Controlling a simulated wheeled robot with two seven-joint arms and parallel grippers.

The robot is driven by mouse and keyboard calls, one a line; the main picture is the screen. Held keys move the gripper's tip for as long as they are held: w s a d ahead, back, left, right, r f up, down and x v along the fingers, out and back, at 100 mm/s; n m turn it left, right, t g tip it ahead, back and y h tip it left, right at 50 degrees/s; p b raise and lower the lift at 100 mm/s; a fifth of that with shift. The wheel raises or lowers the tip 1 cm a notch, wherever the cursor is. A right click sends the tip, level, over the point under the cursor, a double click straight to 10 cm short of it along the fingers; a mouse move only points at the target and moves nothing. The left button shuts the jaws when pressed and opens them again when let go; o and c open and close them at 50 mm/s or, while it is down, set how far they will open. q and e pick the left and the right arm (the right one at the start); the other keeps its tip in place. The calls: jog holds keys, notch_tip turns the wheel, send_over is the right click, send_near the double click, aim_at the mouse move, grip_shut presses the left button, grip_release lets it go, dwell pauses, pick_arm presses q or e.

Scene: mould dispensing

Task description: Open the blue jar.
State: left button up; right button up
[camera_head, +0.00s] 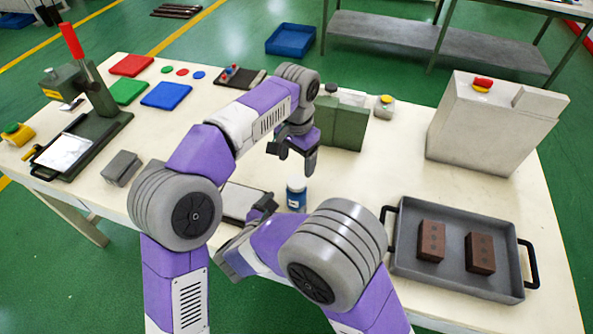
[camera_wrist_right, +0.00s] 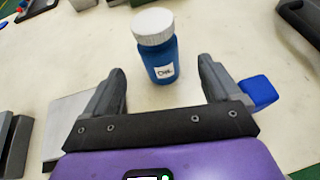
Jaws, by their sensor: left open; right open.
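The blue jar (camera_head: 297,197) has a white lid and a small label. It stands upright on the table in front of me; it also shows in the right wrist view (camera_wrist_right: 163,58), lid on. My left gripper (camera_head: 292,154) is open and empty, above and just behind the jar, fingers pointing down. My right gripper (camera_wrist_right: 157,70) is open and low, pointing at the jar. In the right wrist view the jar stands between and slightly beyond its fingertips, with gaps on both sides. My right forearm partly covers this gripper in the head view.
A green box (camera_head: 342,128) and a grey-white machine (camera_head: 490,125) stand behind. A grey tray (camera_head: 455,278) with two brown blocks is at right. A flat dark-edged plate (camera_head: 240,200) lies left of the jar. A press (camera_head: 95,120) and coloured plates are far left.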

aim_at(292, 196)
pick_arm(q)
jog(key=shift+w, duration=0.4)
pick_arm(e)
jog(key=shift+w, duration=0.5)
pick_arm(q)
jog(key=shift+r, duration=0.1)
pick_arm(e)
jog(key=shift+w+d+f, duration=0.1)
jog(key=shift+w+d, duration=0.05)
jog(key=shift+w, duration=0.1)
pick_arm(q)
jog(key=shift+s, duration=0.3)
pick_arm(e)
jog(key=shift+x, duration=3.2)
jog(key=shift+s+d, duration=0.1)
jog(key=shift+d, duration=0.05)
